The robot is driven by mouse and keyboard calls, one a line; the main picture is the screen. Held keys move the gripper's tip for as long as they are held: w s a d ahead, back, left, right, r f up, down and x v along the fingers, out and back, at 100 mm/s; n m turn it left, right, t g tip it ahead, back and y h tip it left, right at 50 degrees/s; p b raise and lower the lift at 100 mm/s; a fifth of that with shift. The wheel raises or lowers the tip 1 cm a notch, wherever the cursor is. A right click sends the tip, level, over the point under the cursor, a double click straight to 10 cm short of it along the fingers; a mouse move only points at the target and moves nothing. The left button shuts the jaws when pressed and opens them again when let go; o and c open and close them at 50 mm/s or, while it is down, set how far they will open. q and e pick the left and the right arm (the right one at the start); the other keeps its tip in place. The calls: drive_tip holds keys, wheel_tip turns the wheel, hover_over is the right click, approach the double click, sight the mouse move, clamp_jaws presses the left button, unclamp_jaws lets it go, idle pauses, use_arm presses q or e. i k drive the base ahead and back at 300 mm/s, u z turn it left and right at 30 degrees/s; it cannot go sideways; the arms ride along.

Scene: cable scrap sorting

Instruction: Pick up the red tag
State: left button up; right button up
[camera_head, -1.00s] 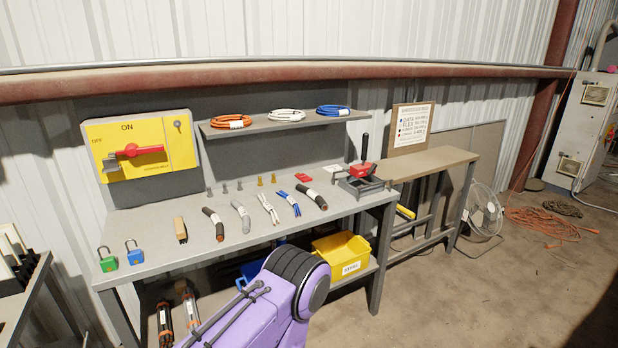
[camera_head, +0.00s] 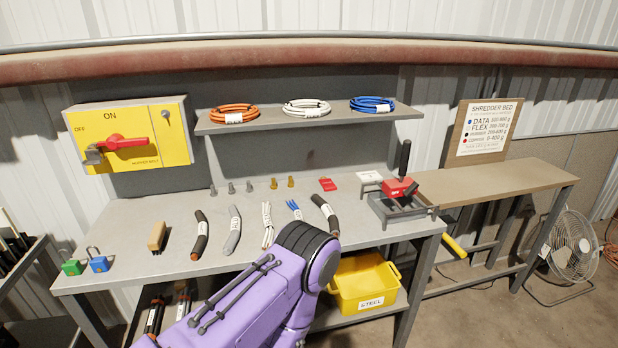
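The red tag (camera_head: 328,184) is a small flat red piece lying near the back of the grey workbench (camera_head: 130,225). It sits between the brass fittings and a white card (camera_head: 369,177). Nothing covers it. A purple arm link of mine rises from the bottom of the picture in front of the bench. Neither of my grippers shows in the head view, so I cannot see their state.
Cable pieces (camera_head: 232,230) lie along the bench, with green (camera_head: 73,267) and blue (camera_head: 98,262) padlocks at left. A red-topped clamp device (camera_head: 399,188) stands right of the tag. A shelf (camera_head: 300,119) with cable coils hangs above. A yellow bin (camera_head: 365,285) sits below.

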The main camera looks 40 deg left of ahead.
sight(327, 184)
drive_tip(key=u, duration=0.65)
drive_tip(key=i, duration=0.8)
drive_tip(key=u, duration=0.9)
